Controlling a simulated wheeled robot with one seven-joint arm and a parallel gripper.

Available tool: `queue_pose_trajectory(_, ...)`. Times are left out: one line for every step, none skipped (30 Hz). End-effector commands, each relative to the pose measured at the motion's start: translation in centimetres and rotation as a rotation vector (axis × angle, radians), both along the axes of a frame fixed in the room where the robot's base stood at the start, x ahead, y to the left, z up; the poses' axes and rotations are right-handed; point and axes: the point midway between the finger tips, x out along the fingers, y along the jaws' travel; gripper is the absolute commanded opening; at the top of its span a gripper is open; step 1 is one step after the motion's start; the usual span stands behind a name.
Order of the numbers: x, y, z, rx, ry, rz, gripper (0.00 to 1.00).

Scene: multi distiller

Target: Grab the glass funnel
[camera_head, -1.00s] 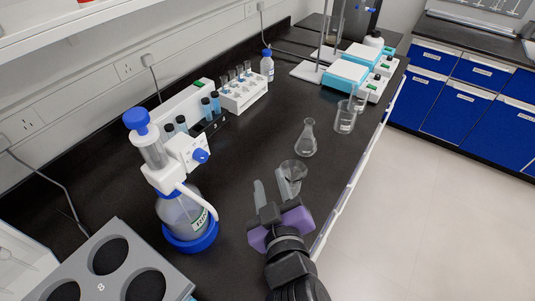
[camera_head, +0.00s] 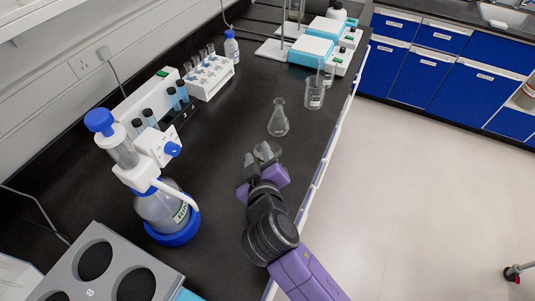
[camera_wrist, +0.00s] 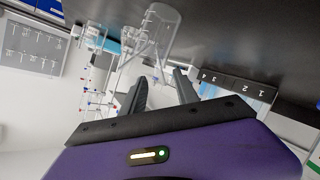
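The clear glass funnel (camera_head: 267,151) is on the black bench in the head view, just beyond my gripper (camera_head: 262,166). My gripper hides its lower part. In the wrist view, the two dark fingers of my gripper (camera_wrist: 162,82) stand apart, with a gap between them. Clear glassware shows beyond the fingertips there, but its outlines overlap and I cannot tell exactly where the funnel lies. I see nothing clamped between the fingers.
A conical flask (camera_head: 278,120) stands just beyond the funnel, and a beaker (camera_head: 314,94) farther right. A blue-capped dispenser bottle (camera_head: 160,205) stands left of my gripper. Bench between the dispenser and my gripper is clear.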

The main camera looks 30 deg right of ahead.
Motion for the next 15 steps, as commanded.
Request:
queue_pose_trajectory(0.32, -0.20, -0.13, 0.000, 0.001, -0.002, 0.37)
queue_pose_trajectory(0.42, -0.24, -0.19, 0.000, 0.002, -0.001, 0.37)
queue_pose_trajectory(0.50, -0.27, -0.23, 0.001, 0.001, -0.001, 0.37)
queue_pose_trajectory(0.53, -0.27, -0.27, 0.001, 0.001, -0.001, 0.37)
queue_pose_trajectory(0.54, -0.27, -0.27, 0.001, 0.000, -0.001, 0.37)
queue_pose_trajectory(0.53, -0.26, -0.28, 0.001, 0.000, -0.001, 0.37)
queue_pose_trajectory(0.52, -0.25, -0.28, 0.001, 0.001, 0.000, 0.37)
queue_pose_trajectory(0.52, -0.24, -0.28, 0.001, 0.001, 0.000, 0.37)
queue_pose_trajectory(0.52, -0.24, -0.28, 0.001, 0.001, 0.000, 0.37)
queue_pose_trajectory(0.51, -0.23, -0.27, 0.001, 0.001, 0.000, 0.31)
queue_pose_trajectory(0.51, -0.23, -0.27, 0.001, 0.001, 0.000, 0.25)
queue_pose_trajectory(0.51, -0.23, -0.28, 0.001, 0.001, 0.000, 0.17)
queue_pose_trajectory(0.50, -0.23, -0.27, 0.001, 0.001, 0.000, 0.11)
queue_pose_trajectory(0.51, -0.22, -0.27, 0.001, 0.001, 0.000, 0.05)
queue_pose_trajectory(0.50, -0.21, -0.26, 0.001, 0.001, 0.000, 0.00)
